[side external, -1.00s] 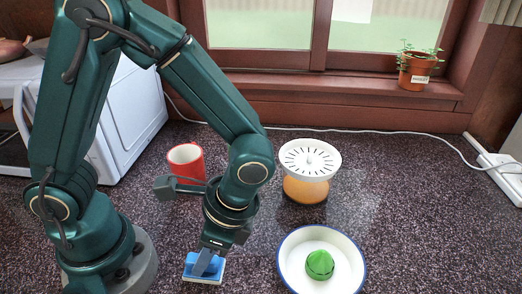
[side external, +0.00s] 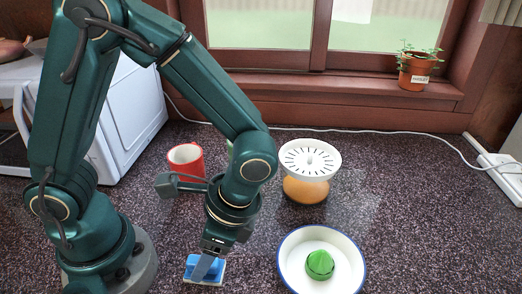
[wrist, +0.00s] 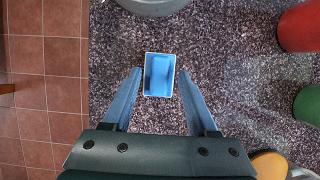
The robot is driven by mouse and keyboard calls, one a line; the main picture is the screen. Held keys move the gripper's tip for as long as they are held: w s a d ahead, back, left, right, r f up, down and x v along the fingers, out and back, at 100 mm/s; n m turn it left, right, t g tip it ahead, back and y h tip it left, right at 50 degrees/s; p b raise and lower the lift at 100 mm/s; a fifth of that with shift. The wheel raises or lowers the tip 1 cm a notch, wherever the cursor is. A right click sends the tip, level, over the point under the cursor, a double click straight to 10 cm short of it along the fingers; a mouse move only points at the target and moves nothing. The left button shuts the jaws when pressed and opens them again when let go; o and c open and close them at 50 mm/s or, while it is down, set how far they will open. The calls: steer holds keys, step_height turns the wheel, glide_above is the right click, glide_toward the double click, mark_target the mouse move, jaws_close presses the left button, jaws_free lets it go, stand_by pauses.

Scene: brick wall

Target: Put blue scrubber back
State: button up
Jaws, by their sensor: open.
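The blue scrubber (side external: 192,265) has a pale edge underneath and lies on the dark speckled counter, in front of my base. In the wrist view the scrubber (wrist: 159,75) shows as a blue rectangle with a pale rim. The two fingertips of my gripper (wrist: 160,73) stand apart, one to its left and one to its right, with a gap on each side. My gripper is open and holds nothing.
A red mug (side external: 186,160) stands behind my arm. The counter edge meets tiled floor (wrist: 45,90).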

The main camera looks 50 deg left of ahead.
steer(key=v, duration=1.1)
steer(key=a+r+n+t+h, duration=0.2)
steer(key=a+n+t+h, duration=0.1)
steer(key=a+n+t, duration=0.5)
steer(key=shift+s+a+r+n+t, duration=0.25)
steer(key=shift+a+n+t, duration=0.15)
steer(key=shift+a+n, duration=0.15)
stand_by(0.6)
